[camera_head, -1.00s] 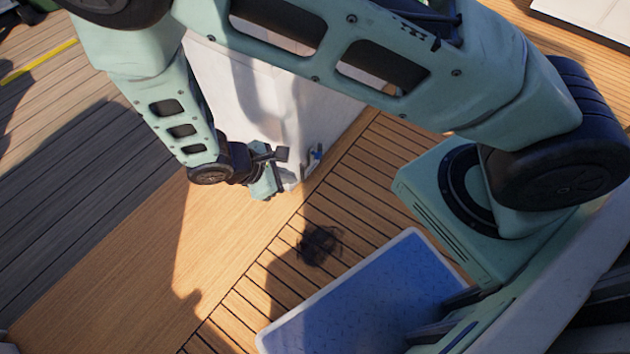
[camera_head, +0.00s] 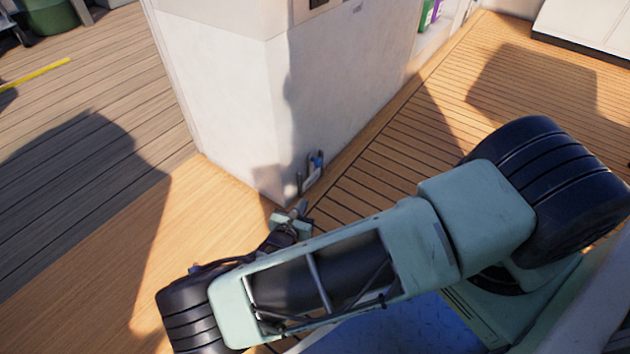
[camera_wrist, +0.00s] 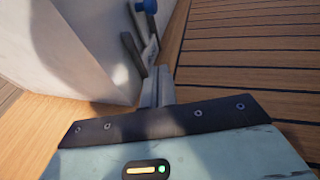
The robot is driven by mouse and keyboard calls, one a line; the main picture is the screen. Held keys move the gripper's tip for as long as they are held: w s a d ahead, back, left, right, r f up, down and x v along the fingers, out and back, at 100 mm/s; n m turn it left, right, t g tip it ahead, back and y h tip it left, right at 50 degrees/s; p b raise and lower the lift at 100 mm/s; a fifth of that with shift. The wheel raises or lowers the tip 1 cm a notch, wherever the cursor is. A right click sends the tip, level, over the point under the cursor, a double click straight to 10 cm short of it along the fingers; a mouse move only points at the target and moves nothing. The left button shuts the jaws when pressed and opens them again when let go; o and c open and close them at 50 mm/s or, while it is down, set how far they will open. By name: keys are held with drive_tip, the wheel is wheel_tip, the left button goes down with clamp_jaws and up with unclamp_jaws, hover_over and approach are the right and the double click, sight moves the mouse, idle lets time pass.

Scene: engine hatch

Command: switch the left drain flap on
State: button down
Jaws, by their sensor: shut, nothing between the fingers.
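A small drain flap fitting (camera_head: 311,172) is low on the white cabinet's side, close to its bottom corner. It has grey metal parts and a blue knob (camera_head: 318,161). In the wrist view the blue knob (camera_wrist: 146,5) is at the top edge, with dark grey bars (camera_wrist: 133,50) below it. My gripper (camera_head: 301,207) is shut and empty, just in front of the cabinet corner and apart from the fitting. In the wrist view my gripper (camera_wrist: 161,74) points toward the fitting. I cannot tell the flap's on or off state.
The white cabinet (camera_head: 225,95) stands on the wooden deck (camera_head: 375,170). The deck to the right of the cabinet is open. Green and purple containers (camera_head: 432,14) stand in a recess at the top. A yellow line (camera_head: 35,72) crosses the grey deck at far left.

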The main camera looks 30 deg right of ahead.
drive_tip(key=shift+d, duration=0.1)
drive_tip(key=b+x, duration=0.2)
drive_tip(key=x, duration=0.1)
drive_tip(key=b+x, duration=0.2)
drive_tip(key=x, duration=0.1)
drive_tip(key=b+x, duration=0.2)
drive_tip(key=x, duration=0.2)
drive_tip(key=shift+f, duration=0.3)
drive_tip(key=r, duration=0.1)
drive_tip(key=r+b, duration=0.1)
drive_tip(key=shift+w+d+r, duration=0.3)
drive_tip(key=shift+w+d, duration=0.05)
drive_tip(key=shift+w+d+r+b, duration=0.15)
drive_tip(key=shift+d+r+b, duration=0.2)
drive_tip(key=shift+r, duration=0.45)
drive_tip(key=shift+r, duration=0.15)
wheel_tip(320, 180, up, 5)
drive_tip(key=p, duration=0.9)
drive_tip(key=shift+r, duration=0.2)
drive_tip(key=shift+f, duration=0.1)
